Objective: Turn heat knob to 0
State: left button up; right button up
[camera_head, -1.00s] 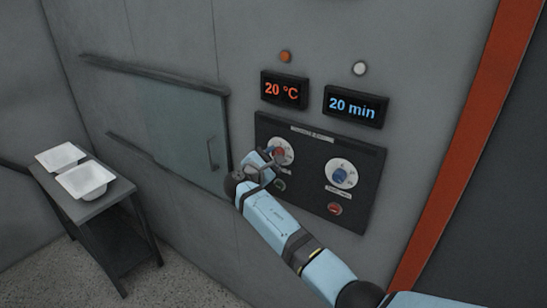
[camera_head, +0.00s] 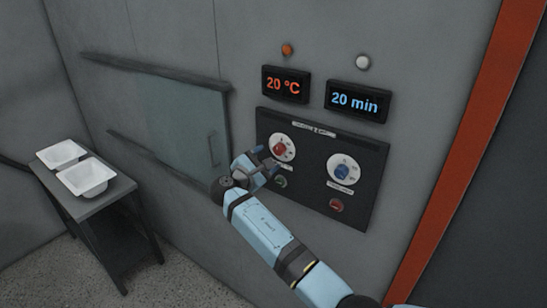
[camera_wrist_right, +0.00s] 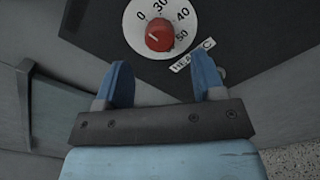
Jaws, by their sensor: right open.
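The red heat knob (camera_head: 280,148) sits on a white dial on the dark wall panel. In the right wrist view the knob (camera_wrist_right: 159,34) is beyond my fingertips, with 0, 30, 40 and 50 readable around it and a pale mark towards its left side. The temperature display (camera_head: 285,85) reads 20 °C in red. My right gripper (camera_head: 267,160) is just below and left of the knob. In the right wrist view its two blue fingers (camera_wrist_right: 165,80) are spread, with nothing between them, apart from the knob. My left gripper is not in view.
A blue knob (camera_head: 342,172) is right of the heat knob, under a display (camera_head: 357,102) reading 20 min. Green (camera_head: 280,182) and red (camera_head: 336,205) buttons are below. A sliding door (camera_head: 185,120) is left; a table (camera_head: 95,207) holds two white trays.

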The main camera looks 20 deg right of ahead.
jog(key=b+v, duration=0.1)
jog(key=v, duration=0.7)
jog(key=shift+s+a+b, duration=0.25)
jog(key=shift+a+b, duration=0.1)
jog(key=shift+b, duration=0.05)
